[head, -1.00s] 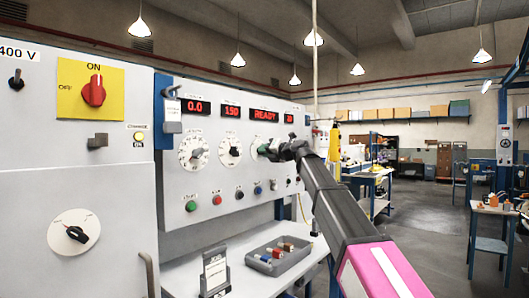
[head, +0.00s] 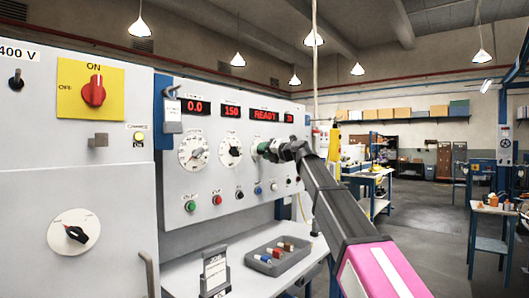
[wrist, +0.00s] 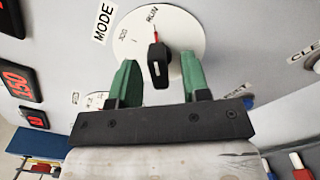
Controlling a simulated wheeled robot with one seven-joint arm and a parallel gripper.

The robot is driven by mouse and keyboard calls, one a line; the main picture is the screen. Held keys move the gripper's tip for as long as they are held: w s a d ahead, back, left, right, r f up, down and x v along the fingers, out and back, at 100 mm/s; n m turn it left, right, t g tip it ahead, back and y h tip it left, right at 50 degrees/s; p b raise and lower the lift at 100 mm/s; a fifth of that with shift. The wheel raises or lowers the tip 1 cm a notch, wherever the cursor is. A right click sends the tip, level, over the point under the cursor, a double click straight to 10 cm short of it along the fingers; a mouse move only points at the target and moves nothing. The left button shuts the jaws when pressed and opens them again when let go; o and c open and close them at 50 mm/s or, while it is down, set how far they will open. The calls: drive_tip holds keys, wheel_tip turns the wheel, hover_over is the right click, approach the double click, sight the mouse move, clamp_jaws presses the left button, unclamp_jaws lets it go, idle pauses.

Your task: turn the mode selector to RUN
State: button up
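The mode selector is a black knob (wrist: 158,66) on a round white dial (wrist: 185,30), beside a MODE label (wrist: 103,24). In the wrist view its red-tipped pointer (wrist: 156,32) points toward the RUN mark (wrist: 152,14). My gripper (wrist: 159,72) is open, with one green finger on each side of the knob. Gaps show between both fingers and the knob. In the head view my gripper (head: 264,148) is at the panel, under the READY display (head: 264,115), and hides most of this dial.
Two other dials (head: 194,153) sit left of my gripper, with a row of push buttons (head: 190,207) below. A grey tray (head: 262,270) of coloured pieces and a sign holder (head: 214,272) stand on the shelf under the panel.

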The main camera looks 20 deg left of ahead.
drive_tip(key=v, duration=0.7)
idle(0.4)
drive_tip(key=shift+w, duration=0.1)
